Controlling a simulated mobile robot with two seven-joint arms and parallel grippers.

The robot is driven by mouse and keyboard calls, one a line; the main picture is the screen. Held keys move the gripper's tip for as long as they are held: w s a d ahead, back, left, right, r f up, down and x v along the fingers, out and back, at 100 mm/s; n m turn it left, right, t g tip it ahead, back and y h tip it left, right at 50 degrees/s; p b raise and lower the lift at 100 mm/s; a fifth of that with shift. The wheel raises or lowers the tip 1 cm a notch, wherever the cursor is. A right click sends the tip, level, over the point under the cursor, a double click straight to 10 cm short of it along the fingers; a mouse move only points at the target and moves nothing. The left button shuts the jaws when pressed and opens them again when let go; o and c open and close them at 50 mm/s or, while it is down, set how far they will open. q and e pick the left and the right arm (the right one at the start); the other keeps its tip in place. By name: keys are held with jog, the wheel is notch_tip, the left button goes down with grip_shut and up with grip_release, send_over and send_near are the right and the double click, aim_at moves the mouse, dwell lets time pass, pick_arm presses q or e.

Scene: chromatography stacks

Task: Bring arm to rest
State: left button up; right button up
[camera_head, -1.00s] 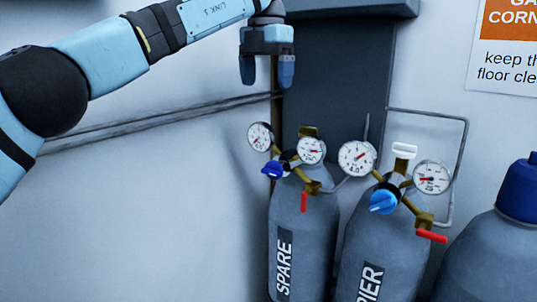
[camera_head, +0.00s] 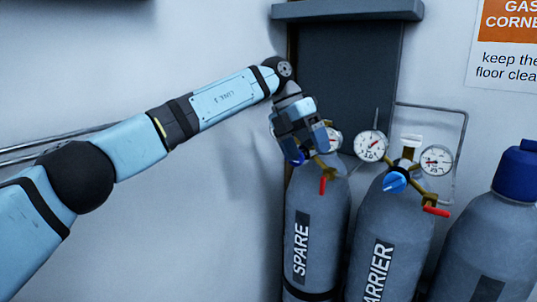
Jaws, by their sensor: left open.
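My left arm reaches in from the left, and its left gripper (camera_head: 304,138) is open and points down at the top of the SPARE cylinder (camera_head: 316,215). In this view the gripper covers much of that cylinder's regulator, including one gauge fully and another in part. I cannot tell whether the fingers touch it. No held object shows between the fingers. My right gripper is out of view.
The CARRIER cylinder (camera_head: 385,240) stands right of SPARE, with two gauges, a blue knob (camera_head: 395,183) and a red lever (camera_head: 436,211). A blue-capped cylinder (camera_head: 500,245) is far right. A dark panel (camera_head: 347,75) and bent pipe stand behind.

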pick_arm(q)
jog(key=s+d+f+n+g+h+p, duration=0.1)
jog(key=s+d+f+n+h, duration=0.3)
jog(key=f+h, duration=0.35)
jog(key=s+d+f+n+g+h, duration=0.1)
jog(key=s+d+f+g+h, duration=0.15)
jog(key=s+f+h, duration=0.45)
jog(key=s+a+f+n+t+y+p, duration=0.1)
jog(key=s+a+f+n+t+y, duration=0.25)
jog(key=a+f+n+t, duration=0.95)
jog(key=s+a+f+n+t+y+p, duration=0.15)
jog(key=a+f+n+t+y, duration=0.4)
jog(key=f+n+t, duration=0.85)
jog(key=s+a+f+n+g+y, duration=0.3)
jog(key=s+a+f+n+g, duration=0.2)
jog(key=s+a, duration=0.3)
jog(key=s+a+f+n+g+y, duration=0.4)
jog(key=s+a, duration=0.4)
jog(key=s, duration=0.5)
jog(key=shift+f+n+g, duration=0.35)
jog(key=shift+f+n, duration=0.15)
jog(key=shift+f, duration=0.1)
